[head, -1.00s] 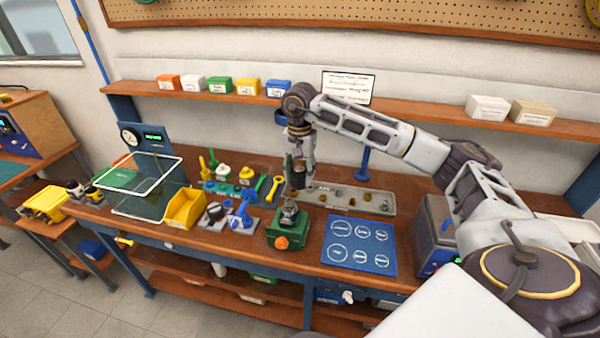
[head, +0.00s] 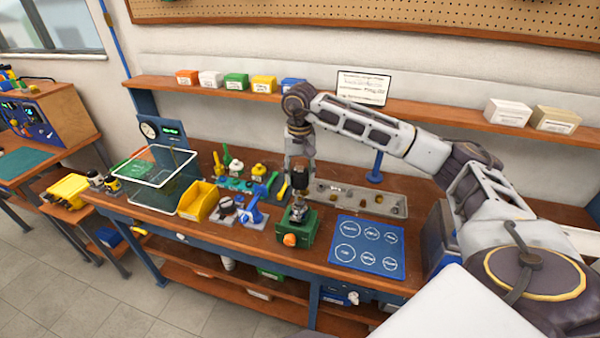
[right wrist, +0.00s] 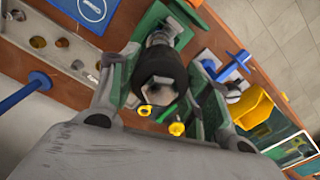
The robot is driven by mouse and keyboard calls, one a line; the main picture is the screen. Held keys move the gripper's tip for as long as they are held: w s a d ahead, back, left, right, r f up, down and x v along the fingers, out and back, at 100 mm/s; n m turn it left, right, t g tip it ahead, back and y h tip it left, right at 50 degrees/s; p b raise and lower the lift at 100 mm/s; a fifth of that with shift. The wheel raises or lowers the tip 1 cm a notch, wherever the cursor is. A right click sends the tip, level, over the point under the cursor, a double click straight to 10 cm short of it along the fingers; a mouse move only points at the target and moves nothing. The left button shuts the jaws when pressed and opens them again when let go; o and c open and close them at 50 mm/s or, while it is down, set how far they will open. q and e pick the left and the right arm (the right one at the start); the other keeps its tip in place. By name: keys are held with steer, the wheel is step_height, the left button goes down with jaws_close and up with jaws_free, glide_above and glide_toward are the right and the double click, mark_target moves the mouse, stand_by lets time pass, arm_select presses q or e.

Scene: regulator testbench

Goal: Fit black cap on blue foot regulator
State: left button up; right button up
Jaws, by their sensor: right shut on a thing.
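My right gripper (head: 300,172) points down and is shut on a black cap (head: 299,189). In the right wrist view the cap (right wrist: 160,68) is between the green-padded fingers of the gripper (right wrist: 160,95). The cap is directly above a grey metallic regulator body (head: 299,211) that stands in a green fixture (head: 304,233) with an orange knob. The cap is very close to the body; I cannot tell whether they touch. No blue foot shows on this body; its lower part is hidden in the fixture. My left gripper is not in view.
A blue mat with white circles (head: 367,247) lies right of the fixture. A grey parts tray (head: 348,200) is behind. A blue part on a grey base (head: 253,206), a yellow bin (head: 198,201) and a clear-walled box (head: 150,181) stand to the left.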

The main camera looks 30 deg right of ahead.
mark_target(300, 197)
steer(key=shift+n, duration=0.4)
steer(key=shift+f, duration=0.2)
steer(key=shift+f+b, duration=0.95)
steer(key=shift+f, duration=0.95)
steer(key=shift+f+b, duration=0.1)
steer(key=shift+b, duration=0.3)
stand_by(0.8)
steer(key=shift+f+b, duration=1.65)
steer(key=shift+f, duration=0.1)
stand_by(2.6)
